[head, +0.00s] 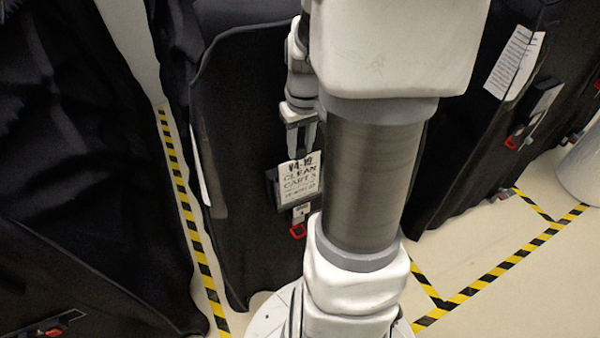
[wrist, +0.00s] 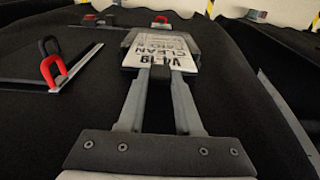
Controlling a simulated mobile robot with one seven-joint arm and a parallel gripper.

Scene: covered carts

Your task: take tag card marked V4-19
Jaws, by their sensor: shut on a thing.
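The tag card (head: 302,178) is white, with dark print reading V4-19, CLEAN and CART. It hangs in front of a dark holder (head: 272,188) on the black cover of the middle cart. My gripper (head: 302,150) reaches down to the card's top edge and is shut on it. In the wrist view the card (wrist: 162,50) lies between and beyond my gripper's fingertips (wrist: 160,72), its print upside down. Part of the card's far end is hard to make out there. I cannot tell whether the card is clear of the holder.
Black-covered carts stand at left (head: 75,150) and right (head: 480,120). The right one carries white papers (head: 515,62). A red clip (head: 298,231) hangs below the card; a red and black loop (wrist: 53,66) shows in the wrist view. Yellow-black tape (head: 190,215) marks the floor, with bare floor at right.

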